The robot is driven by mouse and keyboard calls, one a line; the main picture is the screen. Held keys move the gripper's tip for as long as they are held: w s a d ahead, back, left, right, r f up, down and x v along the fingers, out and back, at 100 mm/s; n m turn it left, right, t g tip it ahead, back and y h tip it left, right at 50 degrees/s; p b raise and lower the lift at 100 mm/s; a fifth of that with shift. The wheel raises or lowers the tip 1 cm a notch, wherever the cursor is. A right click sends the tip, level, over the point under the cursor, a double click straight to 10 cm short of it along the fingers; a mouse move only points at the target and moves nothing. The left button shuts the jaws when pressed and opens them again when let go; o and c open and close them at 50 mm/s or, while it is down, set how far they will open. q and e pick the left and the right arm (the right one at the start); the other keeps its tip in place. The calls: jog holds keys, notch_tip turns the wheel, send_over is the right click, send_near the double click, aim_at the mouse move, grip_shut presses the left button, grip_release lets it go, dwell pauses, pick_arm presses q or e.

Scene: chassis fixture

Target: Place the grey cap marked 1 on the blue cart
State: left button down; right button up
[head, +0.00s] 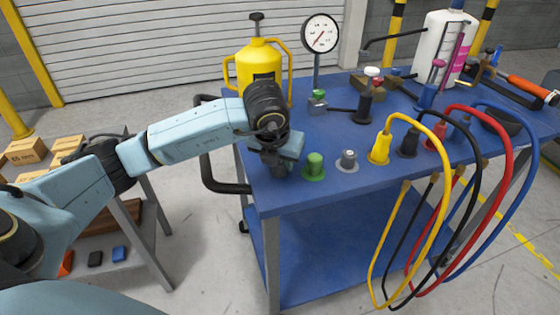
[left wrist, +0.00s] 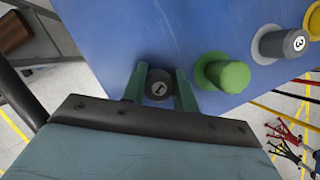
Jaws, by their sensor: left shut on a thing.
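The cap's lower part (head: 279,172) shows dark under the fingers, left of the green cap. I cannot tell whether its base touches the cart top. My right gripper is not in view.
A green cap (head: 315,164) stands close to the right of the held cap. A grey cap marked 3 (left wrist: 285,45) is beyond it. Yellow, black and red plugs with cables line the front edge. A yellow canister (head: 259,66) and a gauge (head: 320,34) stand behind.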

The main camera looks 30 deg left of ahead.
pick_arm(q)
jog(key=c, duration=1.1)
grip_release()
jog(key=shift+r, duration=0.3)
jog(key=p+v, duration=0.1)
jog(key=v, duration=0.3)
jog(key=shift+s+d+r, duration=0.1)
jog(key=shift+s+r, duration=0.05)
jog(key=shift+r, duration=0.1)
jog(key=v, duration=0.7)
jog(key=shift+s+p, duration=0.1)
jog(key=shift+p, duration=0.3)
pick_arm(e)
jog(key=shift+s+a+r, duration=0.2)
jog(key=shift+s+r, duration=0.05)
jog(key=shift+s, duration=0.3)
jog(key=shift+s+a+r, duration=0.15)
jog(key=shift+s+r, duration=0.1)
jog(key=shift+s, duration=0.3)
